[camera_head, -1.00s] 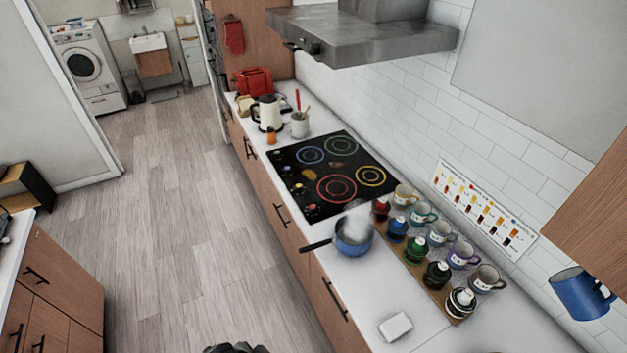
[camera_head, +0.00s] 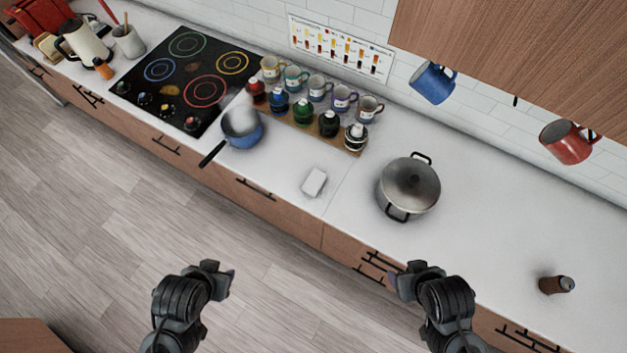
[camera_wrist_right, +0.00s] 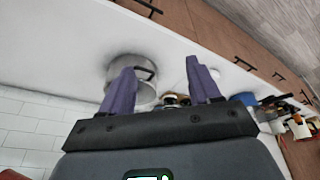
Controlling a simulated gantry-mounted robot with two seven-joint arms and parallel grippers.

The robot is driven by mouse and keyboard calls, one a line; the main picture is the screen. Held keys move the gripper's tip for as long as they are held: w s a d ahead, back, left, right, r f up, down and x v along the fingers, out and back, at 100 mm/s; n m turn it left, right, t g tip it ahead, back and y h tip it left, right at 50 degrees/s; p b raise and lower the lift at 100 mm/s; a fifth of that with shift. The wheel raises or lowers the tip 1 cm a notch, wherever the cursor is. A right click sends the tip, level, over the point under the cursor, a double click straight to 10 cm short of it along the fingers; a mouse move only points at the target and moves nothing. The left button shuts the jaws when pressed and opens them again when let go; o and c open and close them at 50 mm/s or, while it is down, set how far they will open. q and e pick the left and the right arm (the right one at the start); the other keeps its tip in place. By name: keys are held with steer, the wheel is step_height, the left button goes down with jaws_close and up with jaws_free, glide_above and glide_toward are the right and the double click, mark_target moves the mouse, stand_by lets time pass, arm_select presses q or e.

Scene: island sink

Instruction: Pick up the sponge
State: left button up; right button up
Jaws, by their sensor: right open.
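A small white block (camera_head: 314,182), which looks like the sponge, lies flat on the white counter (camera_head: 290,205) near its front edge in the head view. It is between the blue pan and the steel pot. My left gripper (camera_head: 224,277) is in front of the counter, to the lower left of the block and apart from it; its jaw opening cannot be made out. My right gripper (camera_head: 397,283) is in front of the counter, to the lower right of the block. In the right wrist view its two fingers (camera_wrist_right: 159,78) are spread with nothing held between them.
A blue pan (camera_head: 242,130) stands left of the block, its handle over the counter edge. A lidded steel pot (camera_head: 409,186) stands right. Several mugs and bottles on a wooden board (camera_head: 300,127) are behind. A brown shaker (camera_head: 556,285) is far right. Mugs hang under the cabinet.

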steer(key=shift+o, duration=0.3)
steer(key=o, duration=0.5)
steer(key=shift+d, duration=0.1)
